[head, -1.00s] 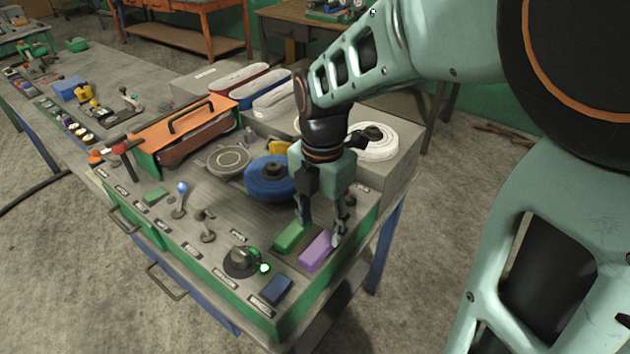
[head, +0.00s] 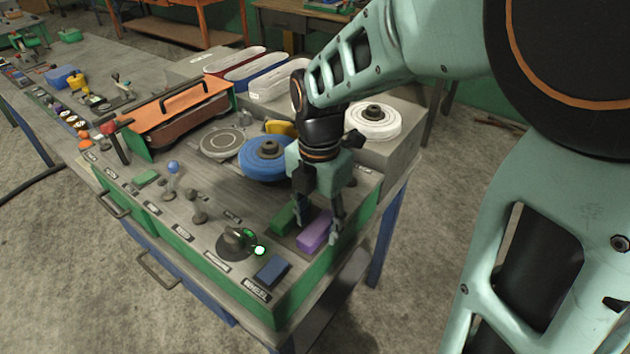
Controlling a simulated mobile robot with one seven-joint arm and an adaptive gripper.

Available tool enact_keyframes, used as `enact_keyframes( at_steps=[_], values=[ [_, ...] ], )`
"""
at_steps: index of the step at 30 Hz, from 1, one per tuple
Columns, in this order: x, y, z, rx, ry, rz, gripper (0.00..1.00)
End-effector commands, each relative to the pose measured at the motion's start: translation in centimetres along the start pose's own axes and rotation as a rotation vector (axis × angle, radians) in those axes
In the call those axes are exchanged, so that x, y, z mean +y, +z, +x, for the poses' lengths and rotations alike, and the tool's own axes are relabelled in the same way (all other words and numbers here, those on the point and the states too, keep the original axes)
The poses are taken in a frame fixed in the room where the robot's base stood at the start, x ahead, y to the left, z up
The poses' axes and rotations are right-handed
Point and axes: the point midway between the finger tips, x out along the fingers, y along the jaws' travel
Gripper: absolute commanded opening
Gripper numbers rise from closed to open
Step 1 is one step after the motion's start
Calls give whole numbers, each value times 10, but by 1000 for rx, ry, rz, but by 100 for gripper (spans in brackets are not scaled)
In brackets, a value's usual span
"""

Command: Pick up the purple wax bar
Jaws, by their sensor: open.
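The purple wax bar (head: 315,232) lies on a dark patch of the bench top near its right front corner, beside a green bar (head: 284,220). My gripper (head: 318,225) points down over the bars with its two fingers apart. One finger comes down between the green and purple bars or just behind them. The other finger is at the right end of the purple bar. Nothing is held. I cannot tell whether either finger touches the purple bar.
Levers (head: 195,207) rise to the left. The bench's right edge is close.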

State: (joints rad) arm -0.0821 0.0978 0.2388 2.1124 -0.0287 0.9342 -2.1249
Motion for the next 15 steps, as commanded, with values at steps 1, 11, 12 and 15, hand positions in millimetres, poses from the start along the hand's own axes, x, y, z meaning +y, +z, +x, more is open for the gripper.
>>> enact_keyframes(
  at_steps=[1, 11, 12, 15],
  values=[
    [0, 0, -1, 0, 0, 0, 46],
    [0, 0, -1, 0, 0, 0, 14],
    [0, 0, -1, 0, 0, 0, 10],
    [0, 0, -1, 0, 0, 0, 2]
  ],
)
